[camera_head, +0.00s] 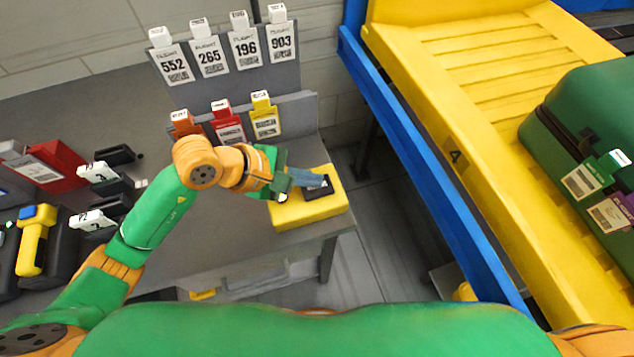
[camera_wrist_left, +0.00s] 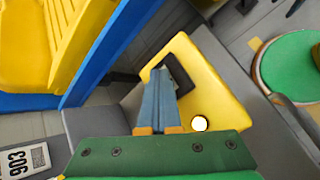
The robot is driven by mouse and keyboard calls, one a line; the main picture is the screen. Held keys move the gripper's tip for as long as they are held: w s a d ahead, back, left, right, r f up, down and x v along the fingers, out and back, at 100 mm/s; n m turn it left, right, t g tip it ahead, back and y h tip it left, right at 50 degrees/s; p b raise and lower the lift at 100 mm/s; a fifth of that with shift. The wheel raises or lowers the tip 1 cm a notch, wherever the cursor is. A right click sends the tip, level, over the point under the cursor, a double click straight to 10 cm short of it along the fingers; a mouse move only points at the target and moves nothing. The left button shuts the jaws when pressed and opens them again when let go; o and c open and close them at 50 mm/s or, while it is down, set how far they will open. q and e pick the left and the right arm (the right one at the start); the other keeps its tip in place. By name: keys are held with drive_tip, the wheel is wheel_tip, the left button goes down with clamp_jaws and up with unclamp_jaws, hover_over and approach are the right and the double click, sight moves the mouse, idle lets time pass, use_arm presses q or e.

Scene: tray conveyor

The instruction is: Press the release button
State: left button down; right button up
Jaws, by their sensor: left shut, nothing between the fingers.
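A yellow box (camera_head: 297,212) stands on the right end of the grey table, with a black part (camera_head: 321,192) on its top. In the left wrist view the yellow box (camera_wrist_left: 222,92) shows the black part (camera_wrist_left: 181,76) and a bright white round spot (camera_wrist_left: 199,123). My left gripper (camera_head: 322,181) is shut and empty, its blue-grey fingers over the box. In the left wrist view its fingertips (camera_wrist_left: 159,72) overlap the black part; I cannot tell if they touch it. The fingers partly hide the black part. My right gripper is not in view.
A grey rack (camera_head: 225,85) with white flight tags stands behind, with coloured tags (camera_head: 228,127) on a lower ledge. A yellow conveyor (camera_head: 440,120) with a blue side rail (camera_head: 420,155) lies to the right, carrying a green suitcase (camera_head: 590,130). A yellow-black scanner (camera_head: 36,240) sits at left.

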use_arm(q)
drive_tip(key=shift+f, duration=0.2)
drive_tip(key=shift+r, duration=0.1)
idle(0.4)
drive_tip(key=shift+r+p, duration=0.35)
drive_tip(key=shift+r, duration=0.45)
